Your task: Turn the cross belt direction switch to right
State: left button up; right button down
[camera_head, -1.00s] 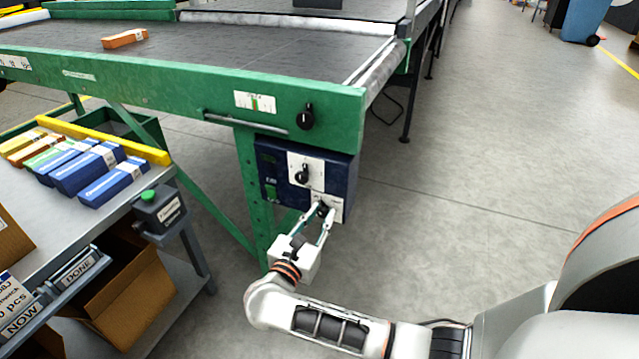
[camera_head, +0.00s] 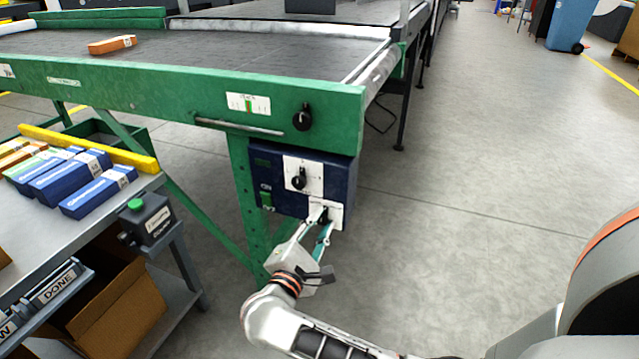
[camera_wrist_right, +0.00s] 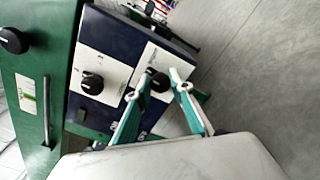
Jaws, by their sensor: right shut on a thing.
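A dark blue control box (camera_head: 342,172) hangs under the corner of the green conveyor frame (camera_head: 180,92). On its front are two black rotary knobs on white plates. The upper knob (camera_head: 299,179) is free; it also shows in the right wrist view (camera_wrist_right: 92,83). The lower knob (camera_wrist_right: 158,82) is between the fingertips of my right gripper (camera_head: 323,219), which is shut on it. The fingers partly hide this knob, and its pointer and label cannot be read. My left gripper is in neither view.
Another black knob (camera_head: 303,117) sits on the green frame above the box. A grey table (camera_head: 140,187) with blue and orange cartons and a green push button (camera_head: 136,204) stands at left. The floor (camera_head: 460,180) at right is clear.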

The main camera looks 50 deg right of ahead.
jog(key=m, duration=0.4)
jog(key=shift+m, duration=0.3)
jog(key=shift+f+m, duration=0.1)
jog(key=shift+m, duration=1.5)
jog(key=c, duration=1.8)
grip_release()
